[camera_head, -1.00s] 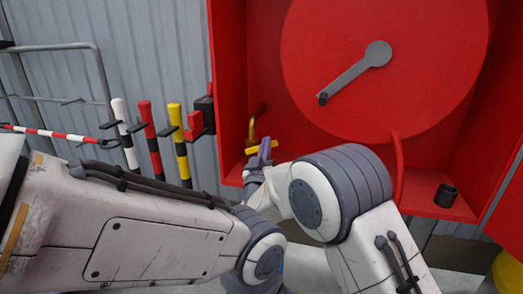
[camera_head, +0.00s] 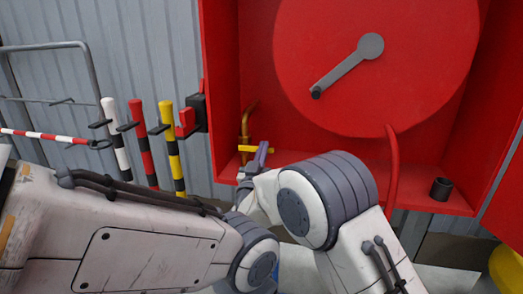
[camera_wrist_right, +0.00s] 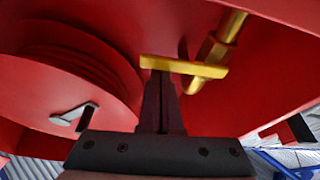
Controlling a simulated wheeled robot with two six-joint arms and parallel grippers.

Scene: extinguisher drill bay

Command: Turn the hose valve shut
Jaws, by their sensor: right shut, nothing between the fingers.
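The hose valve is a yellow bar handle (camera_head: 247,148) on a brass pipe (camera_head: 245,122), low at the left inside the red cabinet. The bar lies roughly level, crosswise to the pipe. My right gripper (camera_head: 263,150) is at the bar's right part in the head view. In the right wrist view the handle (camera_wrist_right: 185,66) lies across the tips of my right gripper (camera_wrist_right: 161,76), near its left end, with the pipe (camera_wrist_right: 222,42) at its right. The fingers are shut with nothing between them. I cannot tell whether the tips touch the bar. My left gripper is not in view.
A red hose reel (camera_head: 375,60) with a grey crank (camera_head: 347,65) is behind. A red hose (camera_head: 391,170) hangs down to its right. A dark cup-like piece (camera_head: 441,189) is on the cabinet floor. Striped posts (camera_head: 172,145) and a red-and-black box (camera_head: 193,114) are left of the cabinet.

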